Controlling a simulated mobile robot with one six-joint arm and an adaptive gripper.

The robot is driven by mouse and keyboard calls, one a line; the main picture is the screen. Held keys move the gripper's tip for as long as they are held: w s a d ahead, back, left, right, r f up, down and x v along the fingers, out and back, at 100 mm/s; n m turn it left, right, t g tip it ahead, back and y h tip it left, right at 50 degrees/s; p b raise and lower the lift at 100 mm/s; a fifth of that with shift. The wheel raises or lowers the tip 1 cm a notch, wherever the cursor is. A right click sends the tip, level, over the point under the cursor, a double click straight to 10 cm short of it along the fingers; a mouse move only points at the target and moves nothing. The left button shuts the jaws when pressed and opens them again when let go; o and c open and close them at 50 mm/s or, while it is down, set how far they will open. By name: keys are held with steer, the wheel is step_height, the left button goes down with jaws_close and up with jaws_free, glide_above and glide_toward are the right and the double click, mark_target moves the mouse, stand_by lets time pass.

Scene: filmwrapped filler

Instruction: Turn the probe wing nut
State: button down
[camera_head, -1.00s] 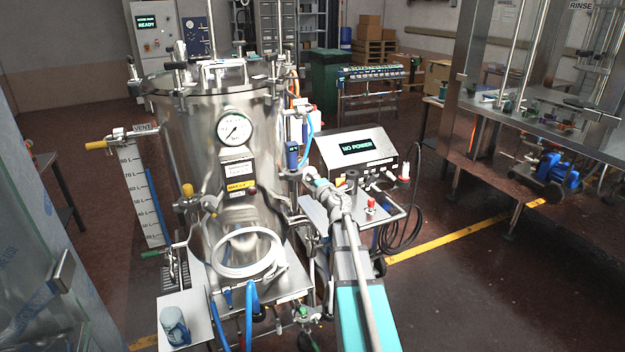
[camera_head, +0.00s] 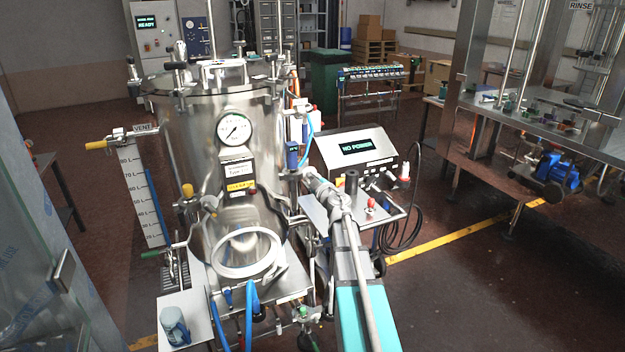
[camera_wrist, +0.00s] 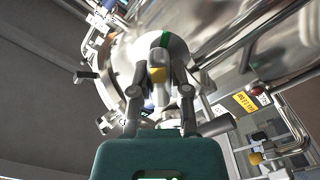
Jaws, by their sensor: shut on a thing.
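My gripper (camera_head: 308,172) is at the right side of the steel tank (camera_head: 205,135), at the end of my arm. In the head view the nut is too small and covered to tell.
A control box reading NO POWER (camera_head: 357,150) stands close to the right of my gripper. Blue and orange hoses run beside the tank.

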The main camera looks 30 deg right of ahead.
steer(key=shift+m, duration=1.4)
steer(key=c, duration=0.6)
jaws_free()
